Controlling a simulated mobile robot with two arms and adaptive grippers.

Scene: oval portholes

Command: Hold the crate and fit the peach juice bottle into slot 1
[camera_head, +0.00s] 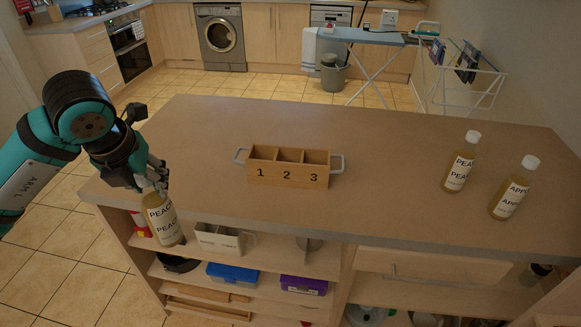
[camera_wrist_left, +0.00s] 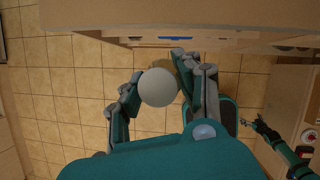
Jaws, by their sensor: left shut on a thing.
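The peach juice bottle (camera_head: 160,216), pale yellow with a PEACH label, is in my left gripper (camera_head: 150,180). The fingers close around its neck and upper part. It hangs nearly upright, slightly tilted, off the counter's front left edge. In the left wrist view its white cap (camera_wrist_left: 160,87) sits between the fingers. The wooden crate (camera_head: 287,177), with slots numbered 1, 2, 3 and a grey handle at each end, stands mid-counter, right of the left gripper. Its slots look empty. My right gripper (camera_wrist_left: 263,128) shows small at the right of the left wrist view, away from the crate; its opening is unclear.
A pear bottle (camera_head: 461,163) and an apple bottle (camera_head: 513,190) stand on the right of the counter (camera_head: 390,150). Open shelves below the counter hold a blue box (camera_head: 232,274) and a purple box (camera_head: 303,285). The counter around the crate is clear.

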